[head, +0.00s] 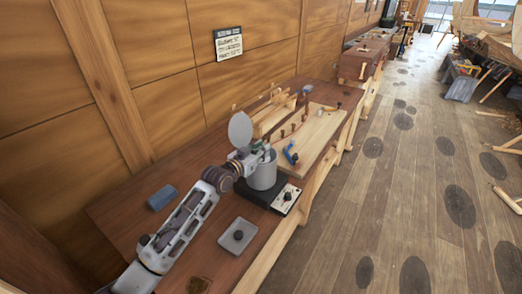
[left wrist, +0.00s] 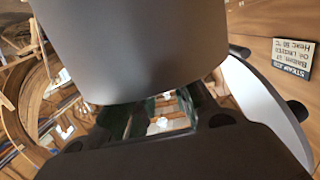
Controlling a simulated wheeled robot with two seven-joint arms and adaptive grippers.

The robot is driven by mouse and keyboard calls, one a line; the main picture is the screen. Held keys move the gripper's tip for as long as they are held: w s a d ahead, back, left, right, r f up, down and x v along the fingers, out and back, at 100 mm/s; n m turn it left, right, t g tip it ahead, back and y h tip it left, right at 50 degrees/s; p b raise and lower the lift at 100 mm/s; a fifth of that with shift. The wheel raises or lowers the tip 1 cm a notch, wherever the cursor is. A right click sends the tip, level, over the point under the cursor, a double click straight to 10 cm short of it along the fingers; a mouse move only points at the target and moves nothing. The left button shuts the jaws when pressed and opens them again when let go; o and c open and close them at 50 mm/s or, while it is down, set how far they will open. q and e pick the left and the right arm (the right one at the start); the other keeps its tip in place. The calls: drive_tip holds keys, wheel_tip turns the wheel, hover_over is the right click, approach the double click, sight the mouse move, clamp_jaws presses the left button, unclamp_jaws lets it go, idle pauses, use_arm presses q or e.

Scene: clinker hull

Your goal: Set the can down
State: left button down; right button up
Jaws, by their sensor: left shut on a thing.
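The can (head: 262,173) is a grey cylinder over the black hotplate (head: 284,205) on the bench. A round grey lid (head: 240,130) stands tilted up beside its top. I cannot tell whether the can's base touches the hotplate. My left gripper (head: 258,153) is at the can's upper rim, shut on the can; the exact grip is partly hidden. In the left wrist view the can's smooth grey wall (left wrist: 135,50) fills the top, and the pale lid (left wrist: 262,110) is at the right. My right gripper is not in view.
A grey square block with a dark knob (head: 238,236) and a blue block (head: 162,198) lie on the brown bench (head: 130,215). A wooden board with pegs and a blue-handled tool (head: 291,153) lies beyond the can. A sign (head: 228,43) hangs on the wall.

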use_arm(q)
drive_tip(key=shift+f, duration=0.25)
idle(0.3)
drive_tip(key=shift+f, duration=0.1)
